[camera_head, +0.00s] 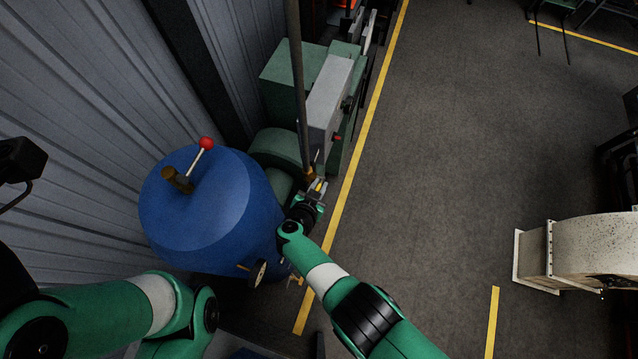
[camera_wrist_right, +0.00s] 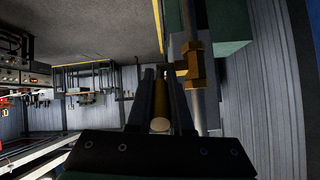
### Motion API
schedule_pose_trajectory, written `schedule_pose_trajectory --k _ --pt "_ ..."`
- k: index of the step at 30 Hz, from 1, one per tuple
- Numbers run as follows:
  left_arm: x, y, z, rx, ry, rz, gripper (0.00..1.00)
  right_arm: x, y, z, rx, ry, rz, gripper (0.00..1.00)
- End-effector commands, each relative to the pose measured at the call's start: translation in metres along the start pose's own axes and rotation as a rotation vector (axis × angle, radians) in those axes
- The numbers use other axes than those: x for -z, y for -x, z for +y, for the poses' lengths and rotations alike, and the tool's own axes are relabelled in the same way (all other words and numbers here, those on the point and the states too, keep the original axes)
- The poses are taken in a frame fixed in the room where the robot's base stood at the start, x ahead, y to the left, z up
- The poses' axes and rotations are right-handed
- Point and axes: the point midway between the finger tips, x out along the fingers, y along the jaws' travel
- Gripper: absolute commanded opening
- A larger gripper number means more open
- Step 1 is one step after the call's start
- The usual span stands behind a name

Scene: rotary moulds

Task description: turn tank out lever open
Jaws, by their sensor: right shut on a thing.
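The tank (camera_head: 205,225) is a large blue drum on the left in the head view. A brass valve (camera_head: 309,173) sits on a thin upright pipe (camera_head: 299,90) to the right of the tank. It also shows in the right wrist view (camera_wrist_right: 193,65). My right gripper (camera_head: 319,186) is at this valve and shut on its yellow lever (camera_wrist_right: 160,106), which lies between the two fingers in the right wrist view. The fingers hide part of the lever. My left arm shows at the lower left of the head view, but I do not see its gripper.
A lever with a red knob (camera_head: 206,143) stands on the tank top. Green and grey machinery (camera_head: 328,95) stands behind the pipe.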

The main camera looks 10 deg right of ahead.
Motion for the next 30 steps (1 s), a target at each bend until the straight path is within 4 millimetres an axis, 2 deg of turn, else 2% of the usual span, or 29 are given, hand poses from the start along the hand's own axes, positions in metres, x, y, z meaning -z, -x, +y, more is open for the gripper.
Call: schedule_pose_trajectory --k 14,15,19,30 --pt "0.0008 -0.0008 0.0 0.0 0.0 0.0 0.0 0.0003 0.0 -0.0001 -0.001 -0.001 -0.008 0.0" --pt "0.0008 -0.0008 0.0 0.0 0.0 0.0 0.0 0.0003 0.0 0.0 -0.001 -0.001 -0.007 0.26" --pt "0.0008 -0.0008 0.0 0.0 0.0 0.0 0.0 0.0002 0.0 0.0 -0.001 0.0 -0.007 0.48" --pt "0.0048 -0.0052 0.0 0.0 0.0 0.0 0.0 0.0034 0.0038 -0.0002 -0.002 0.0 -0.007 0.48"
